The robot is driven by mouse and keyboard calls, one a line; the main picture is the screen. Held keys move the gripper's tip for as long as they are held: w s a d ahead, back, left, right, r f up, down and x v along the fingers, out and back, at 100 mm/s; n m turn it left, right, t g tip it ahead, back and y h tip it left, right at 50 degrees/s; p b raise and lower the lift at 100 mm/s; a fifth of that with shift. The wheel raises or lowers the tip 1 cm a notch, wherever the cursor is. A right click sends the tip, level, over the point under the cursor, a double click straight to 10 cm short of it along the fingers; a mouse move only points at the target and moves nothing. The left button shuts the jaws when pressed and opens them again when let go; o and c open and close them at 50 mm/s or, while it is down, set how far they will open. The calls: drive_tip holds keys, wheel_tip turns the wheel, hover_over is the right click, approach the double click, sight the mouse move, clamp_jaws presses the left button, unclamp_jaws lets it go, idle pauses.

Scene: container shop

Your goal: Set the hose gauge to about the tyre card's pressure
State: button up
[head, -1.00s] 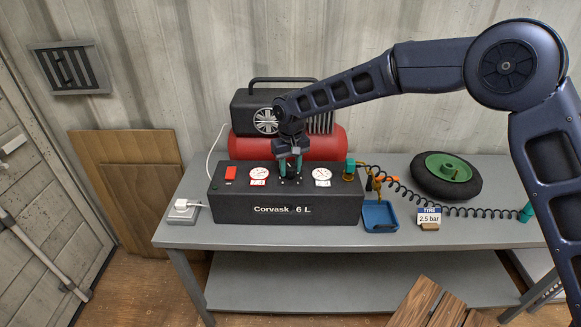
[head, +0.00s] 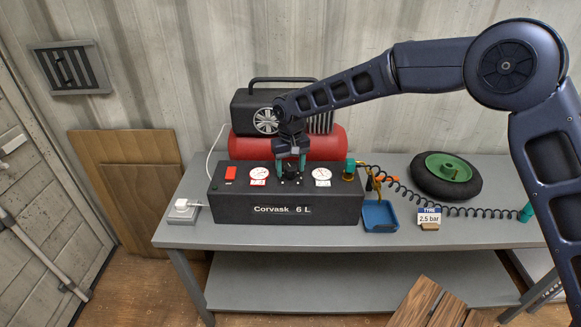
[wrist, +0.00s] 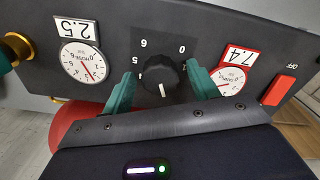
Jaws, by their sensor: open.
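The black regulator knob (head: 291,173) stands on the compressor's top panel between two gauges. In the wrist view the knob (wrist: 158,78) has its white mark toward the picture's bottom, with 0, 5 and 6 on its scale. My gripper (head: 292,168) is open, with its green fingers (wrist: 164,85) on either side of the knob and apart from it. The hose gauge (head: 321,174) also shows in the wrist view (wrist: 83,62), upside down, with a readout of 2.5. The tyre card (head: 429,216) reads 2.5 bar.
A red-framed gauge (wrist: 228,80) reading 7.4 and a red switch (wrist: 279,90) lie beside the knob. The red tank (head: 335,140) stands behind. A blue tray (head: 380,218), coiled hose (head: 460,210) and wheel (head: 446,174) are at the right.

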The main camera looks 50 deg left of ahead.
sight(291, 167)
wheel_tip(291, 167, up, 11)
idle(0.5)
drive_tip(key=shift+f, duration=0.1)
idle(0.3)
